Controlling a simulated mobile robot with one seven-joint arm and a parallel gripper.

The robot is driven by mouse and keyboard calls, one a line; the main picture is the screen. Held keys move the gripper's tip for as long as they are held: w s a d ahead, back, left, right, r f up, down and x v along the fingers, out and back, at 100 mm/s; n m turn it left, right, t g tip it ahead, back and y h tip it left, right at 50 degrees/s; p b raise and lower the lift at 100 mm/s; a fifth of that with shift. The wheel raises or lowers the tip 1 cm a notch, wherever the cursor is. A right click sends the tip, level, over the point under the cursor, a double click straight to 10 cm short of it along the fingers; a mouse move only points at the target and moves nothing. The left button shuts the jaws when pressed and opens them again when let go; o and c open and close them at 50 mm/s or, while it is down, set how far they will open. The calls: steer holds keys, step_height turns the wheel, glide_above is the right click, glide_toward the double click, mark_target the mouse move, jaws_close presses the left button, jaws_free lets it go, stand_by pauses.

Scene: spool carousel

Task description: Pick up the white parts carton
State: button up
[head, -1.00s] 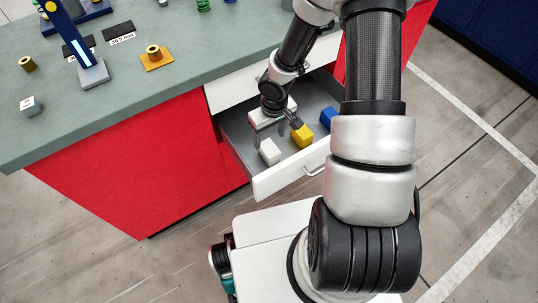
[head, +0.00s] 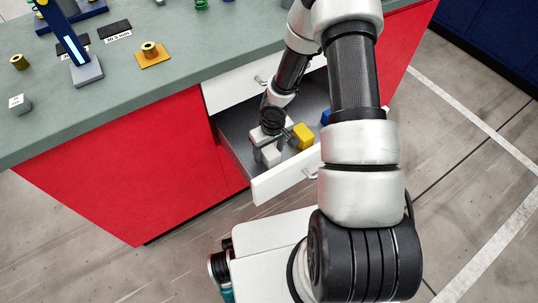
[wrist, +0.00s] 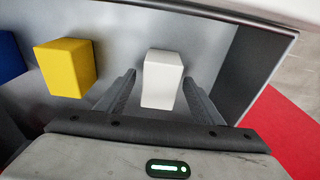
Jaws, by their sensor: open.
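The white parts carton (head: 271,156) stands in the open drawer, near its front left part. In the wrist view the white carton (wrist: 162,78) shows between the two fingers, with a gap to each side. My gripper (wrist: 160,95) is open and empty. In the head view my gripper (head: 270,146) is down in the drawer at the carton, and it hides part of the carton's upper side. Whether the fingertips reach below the carton's top is hard to tell.
A yellow carton (head: 303,136) stands just right of the white one; it also shows in the wrist view (wrist: 66,67). A blue carton (head: 326,117) is farther right, partly hidden by my arm. The drawer's front panel (head: 285,180) is close by.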

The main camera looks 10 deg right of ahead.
steer(key=c, duration=1.3)
